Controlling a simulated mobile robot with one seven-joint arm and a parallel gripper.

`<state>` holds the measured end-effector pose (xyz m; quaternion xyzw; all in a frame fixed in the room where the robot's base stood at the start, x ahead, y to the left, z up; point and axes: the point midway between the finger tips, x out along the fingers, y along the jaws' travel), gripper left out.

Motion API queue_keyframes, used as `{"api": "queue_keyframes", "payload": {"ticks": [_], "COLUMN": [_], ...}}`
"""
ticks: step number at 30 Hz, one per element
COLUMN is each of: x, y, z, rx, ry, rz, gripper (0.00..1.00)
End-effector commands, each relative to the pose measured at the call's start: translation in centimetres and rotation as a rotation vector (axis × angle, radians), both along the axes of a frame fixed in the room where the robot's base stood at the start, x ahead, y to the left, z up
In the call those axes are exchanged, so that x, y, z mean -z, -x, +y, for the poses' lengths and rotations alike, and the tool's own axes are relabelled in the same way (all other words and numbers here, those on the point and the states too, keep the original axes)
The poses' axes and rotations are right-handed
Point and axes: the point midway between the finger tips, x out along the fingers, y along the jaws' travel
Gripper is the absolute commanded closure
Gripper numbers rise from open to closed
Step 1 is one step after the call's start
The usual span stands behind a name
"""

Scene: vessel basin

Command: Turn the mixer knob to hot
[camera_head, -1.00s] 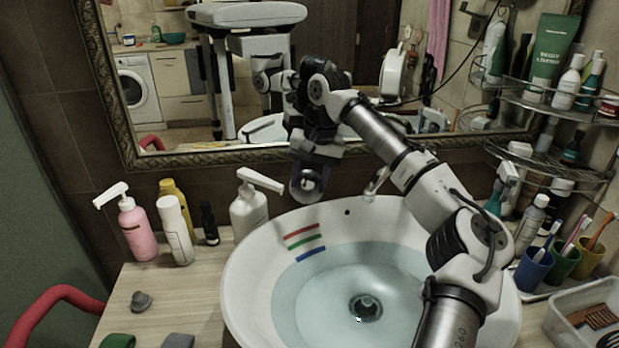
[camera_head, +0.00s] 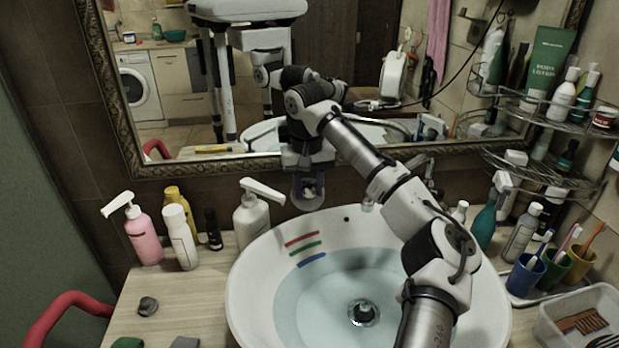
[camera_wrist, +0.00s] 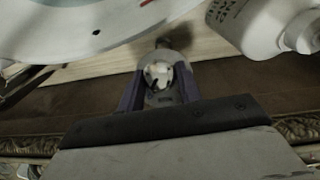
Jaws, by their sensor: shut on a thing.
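My gripper (camera_head: 307,194) is at the wall behind the basin's back rim, below the mirror. In the wrist view, its two dark fingers (camera_wrist: 158,84) are shut on a round grey and white piece, which looks like the mixer knob (camera_wrist: 158,72). The knob sits between the fingers, and its angle is hard to tell. A metal spout (camera_head: 372,200) shows partly behind my arm. The white basin (camera_head: 252,288) holds water and has a red mark (camera_head: 302,239), a green mark (camera_head: 305,248) and a blue mark (camera_head: 311,260) on its inner back left wall.
A white pump bottle (camera_head: 250,218) stands close left of the gripper and shows in the wrist view (camera_wrist: 265,22). A pink bottle (camera_head: 144,240) and other bottles stand further left. The mirror frame (camera_head: 200,163) is just above. Cups and a wire shelf (camera_head: 550,105) are at right.

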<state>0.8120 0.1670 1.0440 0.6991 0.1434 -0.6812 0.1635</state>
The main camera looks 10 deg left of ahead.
Motion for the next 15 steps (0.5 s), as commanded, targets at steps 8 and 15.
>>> {"api": "queue_keyframes", "payload": {"ticks": [8, 15], "x": [-0.57, -0.19], "y": [0.18, 0.28], "z": [0.33, 0.44], "rx": [-0.205, -0.368], "ry": [0.155, 0.281], "rz": [-0.066, -0.12], "gripper": [0.88, 0.88]}}
